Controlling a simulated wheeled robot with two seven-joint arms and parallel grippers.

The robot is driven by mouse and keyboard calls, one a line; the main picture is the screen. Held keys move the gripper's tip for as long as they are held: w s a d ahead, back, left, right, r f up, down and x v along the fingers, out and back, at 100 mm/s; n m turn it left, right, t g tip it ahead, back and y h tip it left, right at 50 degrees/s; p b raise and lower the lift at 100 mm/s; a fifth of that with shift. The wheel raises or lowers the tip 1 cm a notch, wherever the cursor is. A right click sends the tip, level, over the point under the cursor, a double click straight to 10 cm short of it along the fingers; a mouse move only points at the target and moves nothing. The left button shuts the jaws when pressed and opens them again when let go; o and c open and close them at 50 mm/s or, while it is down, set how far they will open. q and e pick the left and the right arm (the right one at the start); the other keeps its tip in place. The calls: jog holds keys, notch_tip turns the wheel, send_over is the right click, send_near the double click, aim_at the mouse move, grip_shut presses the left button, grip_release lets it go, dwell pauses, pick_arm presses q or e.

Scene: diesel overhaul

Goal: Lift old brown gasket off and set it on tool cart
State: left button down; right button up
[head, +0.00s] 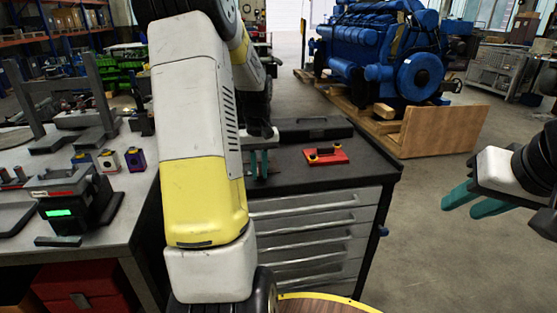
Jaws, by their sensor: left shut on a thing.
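My left arm crosses the middle of the head view. Its gripper (259,164) points down low over the dark top of the tool cart (340,178), with its teal fingers close together. It is shut on a thin thing that I can hardly make out, likely the old brown gasket. My arm hides part of that spot, and I see no clear brown gasket elsewhere. My right gripper (468,205) is at the right edge, over the floor, with its teal fingers apart and empty.
A red block with dark parts (326,156) and a dark flat case (300,129) lie on the cart. A workbench (125,180) with fixtures and small coloured blocks stands at the left. A blue diesel engine (380,55) sits on a wooden pallet behind. Floor at the right is clear.

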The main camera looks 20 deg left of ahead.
pick_arm(q)
jog(key=c, duration=1.3)
grip_release()
notch_tip(320, 180, up, 8)
jog(key=shift+f, duration=0.1)
